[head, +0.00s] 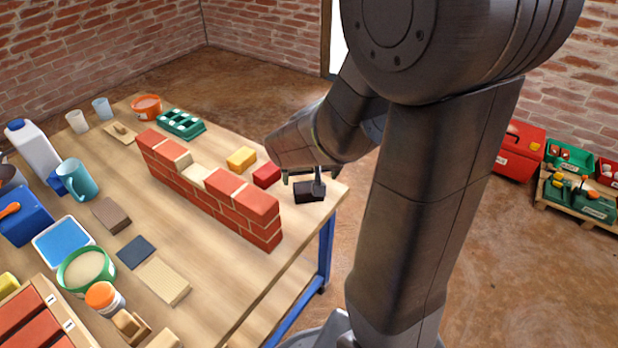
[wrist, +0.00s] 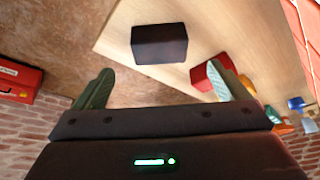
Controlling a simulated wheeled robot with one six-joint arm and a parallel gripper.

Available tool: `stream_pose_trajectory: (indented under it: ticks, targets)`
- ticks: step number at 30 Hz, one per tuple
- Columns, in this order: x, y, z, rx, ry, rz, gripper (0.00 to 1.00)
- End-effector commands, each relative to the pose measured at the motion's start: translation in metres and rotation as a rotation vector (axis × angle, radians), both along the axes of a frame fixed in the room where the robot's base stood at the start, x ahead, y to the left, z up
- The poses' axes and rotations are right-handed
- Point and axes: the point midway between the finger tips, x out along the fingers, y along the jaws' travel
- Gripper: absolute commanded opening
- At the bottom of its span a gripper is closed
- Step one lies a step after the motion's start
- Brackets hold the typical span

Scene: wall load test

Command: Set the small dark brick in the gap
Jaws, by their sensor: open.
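The small dark brick (head: 304,196) lies on the table near its right corner, and it also shows in the wrist view (wrist: 159,43). My gripper (head: 303,178) is close above it in the head view. In the wrist view my gripper (wrist: 163,72) has its green fingers wide apart with nothing between them, and the brick shows just beyond the fingertips. The red brick wall (head: 240,215) stands along the table. The gap (head: 197,173) is a notch in its top course, with pale mortar showing.
A red block (head: 266,175) and a yellow block (head: 241,159) lie between wall and gripper; the red one is beside a finger in the wrist view (wrist: 203,75). A green tray (head: 181,124) and orange tub (head: 147,106) stand farther back. Cups, tubs and boxes crowd the left side.

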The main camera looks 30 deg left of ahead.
Motion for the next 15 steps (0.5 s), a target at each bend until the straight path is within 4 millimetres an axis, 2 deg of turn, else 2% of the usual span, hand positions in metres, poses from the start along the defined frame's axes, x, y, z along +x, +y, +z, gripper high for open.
stream_pose_trajectory:
  ticks: [1, 6, 15]
  targets:
    - [-0.003, -0.002, 0.014, 0.003, -0.002, 0.000, 0.94]
    - [-0.011, -0.009, 0.036, 0.001, 0.000, 0.001, 0.94]
    - [-0.015, -0.013, 0.047, -0.001, 0.001, 0.000, 0.94]
